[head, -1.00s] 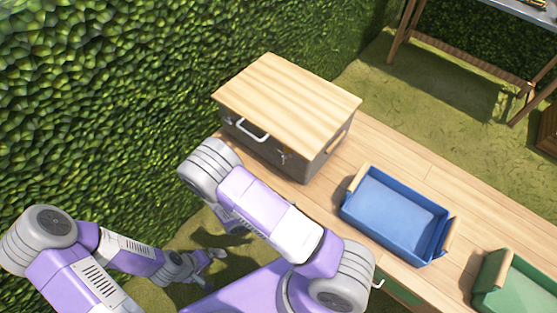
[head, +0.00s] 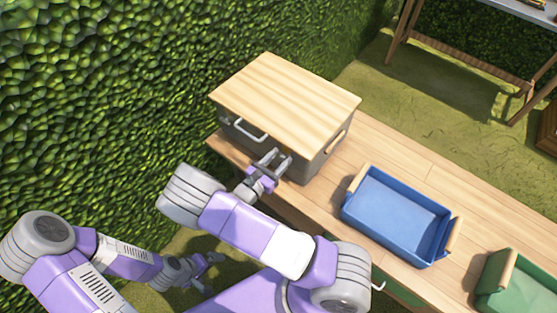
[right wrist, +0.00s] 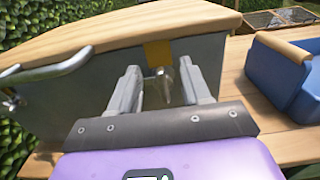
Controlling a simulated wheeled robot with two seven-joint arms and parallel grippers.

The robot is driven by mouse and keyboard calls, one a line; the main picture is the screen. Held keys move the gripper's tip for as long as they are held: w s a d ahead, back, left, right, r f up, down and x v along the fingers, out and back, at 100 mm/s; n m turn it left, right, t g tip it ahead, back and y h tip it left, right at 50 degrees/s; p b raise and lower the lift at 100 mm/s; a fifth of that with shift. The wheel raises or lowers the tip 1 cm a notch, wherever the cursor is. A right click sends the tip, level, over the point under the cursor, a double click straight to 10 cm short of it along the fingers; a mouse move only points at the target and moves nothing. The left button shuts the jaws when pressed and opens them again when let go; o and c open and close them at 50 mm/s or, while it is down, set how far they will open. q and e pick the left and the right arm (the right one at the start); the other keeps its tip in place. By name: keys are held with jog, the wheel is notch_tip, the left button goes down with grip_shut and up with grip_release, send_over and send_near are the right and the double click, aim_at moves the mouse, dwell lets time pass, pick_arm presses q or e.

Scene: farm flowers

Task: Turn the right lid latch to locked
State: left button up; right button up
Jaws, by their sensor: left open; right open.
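A grey box (head: 234,140) with a light wooden lid (head: 287,98) stands on the wooden table, its lid down. In the right wrist view, the right lid latch (right wrist: 160,72) is a small metal piece below a yellow plate (right wrist: 158,53) on the box front. My right gripper (head: 274,163) is open at the box front; in its wrist view (right wrist: 160,78) the latch shows between the two fingers, with no clear contact. I cannot tell which way the latch is turned. My left gripper (head: 214,258) is open and empty, low at the left, away from the box.
A metal handle (head: 249,130) sticks out of the box front, left of my right gripper. A blue crate (head: 375,225) and a green crate (head: 490,285) stand farther right on the table (head: 340,180). A hedge (head: 120,90) rises behind and to the left.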

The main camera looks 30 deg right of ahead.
jog(key=shift+c, duration=0.3)
grip_shut()
